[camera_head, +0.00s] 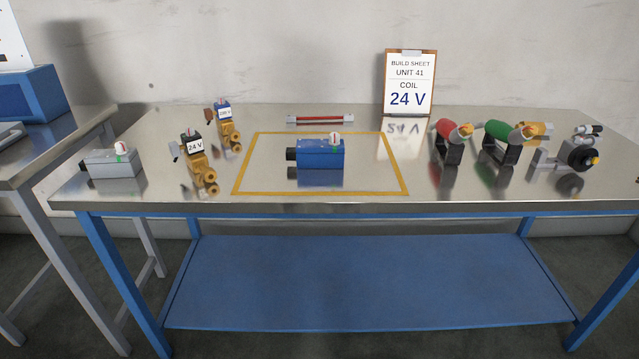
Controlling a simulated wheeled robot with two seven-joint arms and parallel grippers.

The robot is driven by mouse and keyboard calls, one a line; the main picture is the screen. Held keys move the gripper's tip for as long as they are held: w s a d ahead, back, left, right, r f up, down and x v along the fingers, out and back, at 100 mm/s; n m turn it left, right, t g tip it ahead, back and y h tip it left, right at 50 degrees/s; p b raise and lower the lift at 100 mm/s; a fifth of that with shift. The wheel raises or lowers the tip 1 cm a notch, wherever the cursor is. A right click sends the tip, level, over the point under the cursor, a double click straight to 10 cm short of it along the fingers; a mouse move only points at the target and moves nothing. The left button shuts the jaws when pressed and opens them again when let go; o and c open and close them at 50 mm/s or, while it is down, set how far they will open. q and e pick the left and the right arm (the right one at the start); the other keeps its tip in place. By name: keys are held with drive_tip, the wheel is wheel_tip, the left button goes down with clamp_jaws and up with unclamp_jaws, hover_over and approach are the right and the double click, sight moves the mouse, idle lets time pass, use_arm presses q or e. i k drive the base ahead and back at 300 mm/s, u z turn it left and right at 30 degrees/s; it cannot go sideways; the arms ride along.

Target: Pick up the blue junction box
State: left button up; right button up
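The blue junction box (318,154) lies inside the yellow-outlined rectangle near the middle of the metal table (270,197). It has a black end on its left and a small white cap with a red mark on top. Its reflection shows on the shiny tabletop below it. Nothing touches it. Neither of my grippers shows in the head view.
A grey box (110,163) and two brass valves (203,172) (229,132) stand on the left. Red (447,131) and green (498,133) parts and a black round part (578,155) stand right. A red bar (320,119) and a build sheet (409,84) are behind.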

sight(309, 153)
drive_tip(key=z, duration=0.5)
drive_tip(key=k, duration=0.25)
drive_tip(key=u, duration=1.4)
drive_tip(key=i, duration=0.85)
drive_tip(key=z, duration=0.35)
